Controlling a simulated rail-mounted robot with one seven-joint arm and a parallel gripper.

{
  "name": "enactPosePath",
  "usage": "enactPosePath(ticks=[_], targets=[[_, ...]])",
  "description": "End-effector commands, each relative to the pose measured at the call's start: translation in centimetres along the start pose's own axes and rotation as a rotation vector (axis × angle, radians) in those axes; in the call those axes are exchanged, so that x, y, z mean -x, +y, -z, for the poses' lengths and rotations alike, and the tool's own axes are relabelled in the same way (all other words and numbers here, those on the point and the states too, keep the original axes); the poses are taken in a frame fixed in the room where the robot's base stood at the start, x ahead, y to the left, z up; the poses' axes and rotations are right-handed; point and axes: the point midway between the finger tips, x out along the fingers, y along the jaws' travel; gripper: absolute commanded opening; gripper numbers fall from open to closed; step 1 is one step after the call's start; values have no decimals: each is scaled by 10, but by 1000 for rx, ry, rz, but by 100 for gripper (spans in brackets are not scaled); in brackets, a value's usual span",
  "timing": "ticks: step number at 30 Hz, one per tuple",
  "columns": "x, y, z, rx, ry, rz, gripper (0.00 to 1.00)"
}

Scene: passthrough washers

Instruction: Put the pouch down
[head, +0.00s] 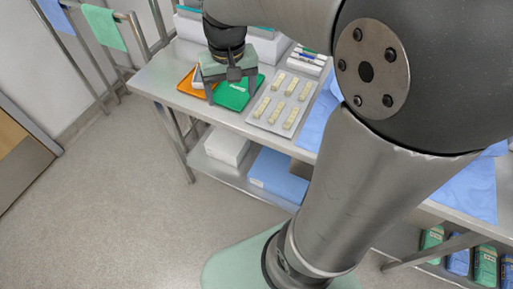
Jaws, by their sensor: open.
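A flat green pouch (232,97) with a small white label lies on the steel table's left part. It is partly hidden by my gripper (229,94). My gripper points down over the pouch, its two fingers spread apart, one at the pouch's left side and one over its right part. The gripper is open. I cannot tell whether the fingers touch the pouch.
An orange tray (185,84) lies left of the pouch. A grey tray (268,119) with several cream packets is to the right. Blue cloth (316,118) covers the table beyond it. White boxes stand behind. The lower shelf holds a white box (226,146) and a blue one (278,177).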

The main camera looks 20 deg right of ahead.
Motion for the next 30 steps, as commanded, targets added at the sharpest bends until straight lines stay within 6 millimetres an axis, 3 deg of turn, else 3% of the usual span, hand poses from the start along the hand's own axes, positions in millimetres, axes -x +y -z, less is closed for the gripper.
enactPosePath(ticks=[1,3,6,9,13,30], targets=[[-6,5,-36,29,6,0,77],[-18,10,-73,67,10,0,77],[-34,15,-113,107,12,-1,77],[-44,18,-134,129,13,-2,77],[-49,19,-142,139,12,-2,77],[-48,19,-142,137,11,-2,77]])
